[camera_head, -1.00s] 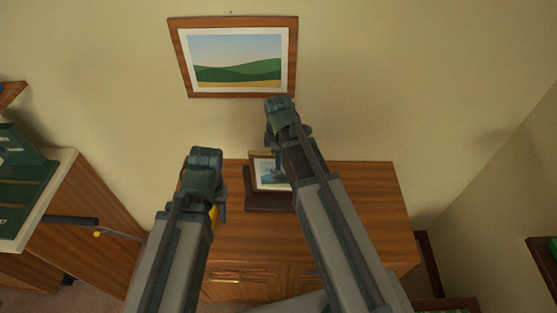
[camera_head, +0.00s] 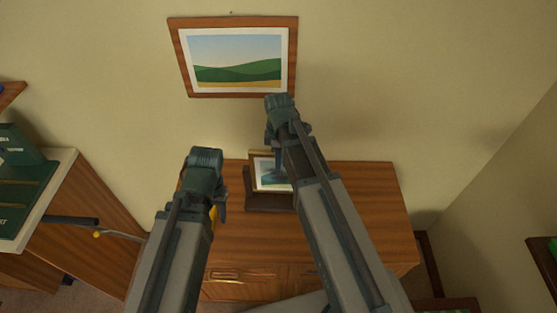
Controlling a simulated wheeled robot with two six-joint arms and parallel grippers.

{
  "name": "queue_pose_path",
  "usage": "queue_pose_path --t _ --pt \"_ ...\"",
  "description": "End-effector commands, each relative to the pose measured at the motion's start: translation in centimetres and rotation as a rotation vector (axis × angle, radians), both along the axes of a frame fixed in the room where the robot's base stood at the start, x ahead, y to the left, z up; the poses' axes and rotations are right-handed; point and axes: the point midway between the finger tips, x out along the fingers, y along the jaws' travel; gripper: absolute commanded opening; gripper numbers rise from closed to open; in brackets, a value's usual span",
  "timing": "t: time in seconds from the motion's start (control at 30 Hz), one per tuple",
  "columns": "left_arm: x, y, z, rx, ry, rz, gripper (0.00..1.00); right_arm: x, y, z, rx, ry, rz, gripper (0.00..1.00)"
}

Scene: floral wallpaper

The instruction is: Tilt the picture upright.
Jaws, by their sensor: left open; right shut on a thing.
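A small framed picture (camera_head: 262,180) with a light mat stands on a dark stand (camera_head: 262,203) on the wooden cabinet. My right gripper (camera_head: 276,172) reaches down in front of it and is shut on this picture; the arm hides its right part. I cannot tell exactly how far the picture leans. My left gripper (camera_head: 217,208) is open, to the left of the stand and over the cabinet; its fingers are mostly hidden by its own wrist. A larger landscape picture (camera_head: 238,62) in a brown frame hangs on the wall above.
The wooden cabinet (camera_head: 362,215) has clear top to the right of the stand. Another wooden unit (camera_head: 95,205) with dark green items on top (camera_head: 22,185) stands at left. A shelf edge (camera_head: 545,270) shows at far right.

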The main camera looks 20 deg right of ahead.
Motion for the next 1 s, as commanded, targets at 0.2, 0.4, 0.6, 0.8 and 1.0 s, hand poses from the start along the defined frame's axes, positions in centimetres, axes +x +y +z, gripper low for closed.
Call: queue_pose_path --t 0.2,0.4,0.6,0.8,1.0 --pt "0.0 0.0 0.0 0.000 0.000 0.000 0.50 0.0 0.0 0.0 -0.002 -0.002 0.000 0.26" --pt "0.0 0.0 0.0 0.000 0.000 0.000 0.50 0.0 0.0 0.0 -0.001 -0.002 0.000 0.53" --pt "0.0 0.0 0.0 0.000 0.000 0.000 0.50 0.0 0.0 0.0 -0.001 -0.002 0.000 0.53" --pt "0.0 0.0 0.5 0.000 0.000 0.001 0.50 0.0 0.0 0.5 -0.001 -0.002 0.000 0.53" --pt "0.0 0.0 2.2 -0.001 0.000 0.003 0.50 0.0 0.0 2.2 -0.001 -0.002 0.000 0.53"
